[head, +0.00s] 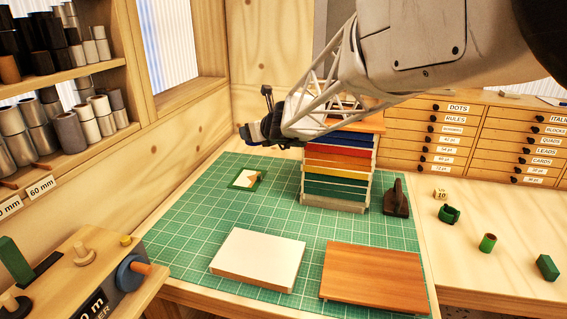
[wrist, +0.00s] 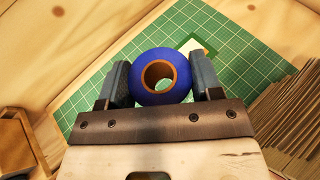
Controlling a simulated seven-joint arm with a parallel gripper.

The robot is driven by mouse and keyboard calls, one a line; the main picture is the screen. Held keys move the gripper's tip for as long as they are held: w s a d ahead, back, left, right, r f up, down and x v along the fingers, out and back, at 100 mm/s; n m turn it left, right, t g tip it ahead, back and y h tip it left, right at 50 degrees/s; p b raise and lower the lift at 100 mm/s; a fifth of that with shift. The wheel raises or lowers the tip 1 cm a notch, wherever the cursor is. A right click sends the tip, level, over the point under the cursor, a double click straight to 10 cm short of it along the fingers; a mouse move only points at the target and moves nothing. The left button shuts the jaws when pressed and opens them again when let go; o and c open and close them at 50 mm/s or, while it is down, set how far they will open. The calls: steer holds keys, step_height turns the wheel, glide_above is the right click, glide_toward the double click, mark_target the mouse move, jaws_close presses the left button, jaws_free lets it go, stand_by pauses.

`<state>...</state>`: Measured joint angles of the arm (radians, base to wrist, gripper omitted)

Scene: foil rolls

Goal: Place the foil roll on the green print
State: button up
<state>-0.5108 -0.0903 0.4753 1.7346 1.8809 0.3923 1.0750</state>
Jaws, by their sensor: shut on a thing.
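In the wrist view, a blue foil roll (wrist: 179,65) with a brown core sits between the two fingers of my gripper (wrist: 163,84). My gripper is shut on it, and its open end faces the camera. In the head view my gripper (head: 262,131) hangs above the back left of the green cutting mat, and the roll cannot be made out clearly there. The green print (head: 246,179), a small white card with green edges, lies on the mat below my gripper. In the wrist view the print (wrist: 212,50) shows just beyond the roll, partly hidden by it and a finger.
A rack of coloured sheets (head: 335,170) stands right of the print, with a dark-handled tool (head: 397,198) beside it. A white block (head: 258,258) and a wooden board (head: 375,276) lie at the mat's front. Bare mat (head: 205,215) surrounds the print's left and front.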

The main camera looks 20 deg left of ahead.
step_height(320, 180, down, 17)
steer(key=shift+w, duration=0.15)
glide_above(248, 179)
steer(key=shift+w+f, duration=0.2)
steer(key=shift+f, duration=0.55)
stand_by(0.5)
steer(key=shift+f, duration=1.7)
steer(key=shift+f, duration=0.1)
steer(key=o, duration=1)
steer(key=shift+f, duration=0.1)
